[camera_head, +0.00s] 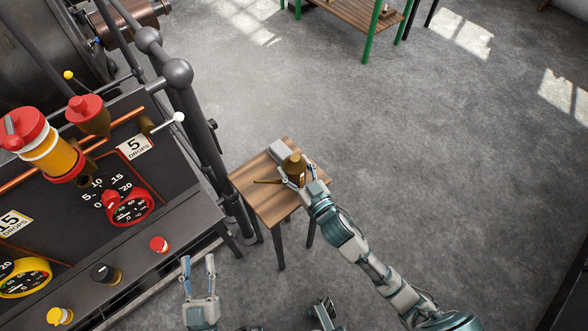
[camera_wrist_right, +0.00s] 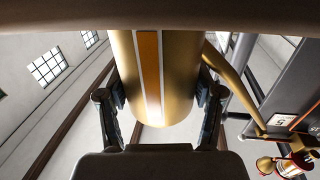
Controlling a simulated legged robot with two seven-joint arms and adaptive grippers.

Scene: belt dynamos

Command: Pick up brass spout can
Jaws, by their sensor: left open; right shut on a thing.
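The brass spout can (camera_head: 294,164) is over the small wooden table, its thin spout pointing left. My right gripper (camera_head: 296,178) is shut on it from the near right side. In the right wrist view the can's brass body (camera_wrist_right: 185,75), with an orange and white stripe, fills the space between the two fingers of my right gripper (camera_wrist_right: 158,105). Its spout (camera_wrist_right: 232,72) runs down to the right there. I cannot tell whether the can touches the tabletop. My left gripper (camera_head: 198,268) is open and empty at the bottom, beside the console's front edge.
A dark console (camera_head: 75,200) with dials, knobs and red and yellow oilers stands at the left, with grey railing posts (camera_head: 195,110). Open floor lies to the right.

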